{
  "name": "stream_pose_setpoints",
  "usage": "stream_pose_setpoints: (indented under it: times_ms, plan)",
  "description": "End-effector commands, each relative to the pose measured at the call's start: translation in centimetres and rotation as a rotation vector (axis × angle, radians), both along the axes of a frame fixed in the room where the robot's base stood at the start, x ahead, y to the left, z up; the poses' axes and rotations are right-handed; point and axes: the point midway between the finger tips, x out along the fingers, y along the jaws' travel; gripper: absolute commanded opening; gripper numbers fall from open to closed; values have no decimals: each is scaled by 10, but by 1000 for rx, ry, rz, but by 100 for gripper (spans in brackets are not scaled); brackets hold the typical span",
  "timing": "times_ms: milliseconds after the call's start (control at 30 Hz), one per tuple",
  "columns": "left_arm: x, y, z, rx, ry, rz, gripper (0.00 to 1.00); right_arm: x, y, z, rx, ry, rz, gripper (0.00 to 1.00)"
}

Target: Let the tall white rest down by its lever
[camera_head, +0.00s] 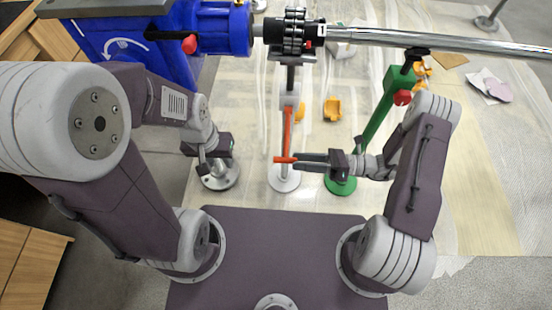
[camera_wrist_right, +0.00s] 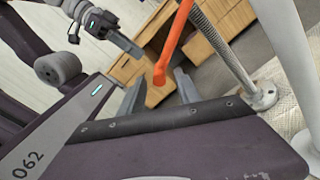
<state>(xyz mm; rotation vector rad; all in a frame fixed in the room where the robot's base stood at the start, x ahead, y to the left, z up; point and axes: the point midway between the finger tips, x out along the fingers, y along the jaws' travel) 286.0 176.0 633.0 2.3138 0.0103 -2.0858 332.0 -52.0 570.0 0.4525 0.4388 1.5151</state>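The tall white rest (camera_head: 289,101) stands on a round white base (camera_head: 284,179), its head under the chrome pipe. Its orange lever (camera_head: 287,130) hangs down along the column and bends at its lower end. My right gripper (camera_head: 298,161) points left at that lower end. In the right wrist view, the lever's end (camera_wrist_right: 160,72) shows between my two spread fingers (camera_wrist_right: 158,90), with gaps on both sides; contact is not visible. My left gripper (camera_head: 208,157) is left of the rest, away from the lever; its finger opening is unclear.
The chrome pipe (camera_head: 440,41) runs from a blue machine (camera_head: 222,30) across the back. A green rest (camera_head: 385,115) with a red knob stands right of the white one. A threaded screw jack (camera_wrist_right: 222,45) stands at left. Yellow parts (camera_head: 332,108) lie on the floor sheet.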

Motion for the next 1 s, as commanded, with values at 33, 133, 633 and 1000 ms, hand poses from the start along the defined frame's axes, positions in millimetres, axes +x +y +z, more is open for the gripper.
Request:
stream_pose_setpoints:
  times_ms: [33, 133, 633, 1000]
  plan:
    - [0, 0, -6, 0, 0, 0, 36, -1, 12, -3, 0, 0, 8, 40]
    - [0, 0, -12, 0, 0, 0, 36, -2, 34, -3, 0, 0, 9, 40]
    - [0, 0, -19, 0, 0, 0, 36, 0, 72, 0, -1, -2, 2, 40]
    - [0, 0, -19, 0, 0, 0, 36, 0, 71, 0, -1, -2, 4, 0]
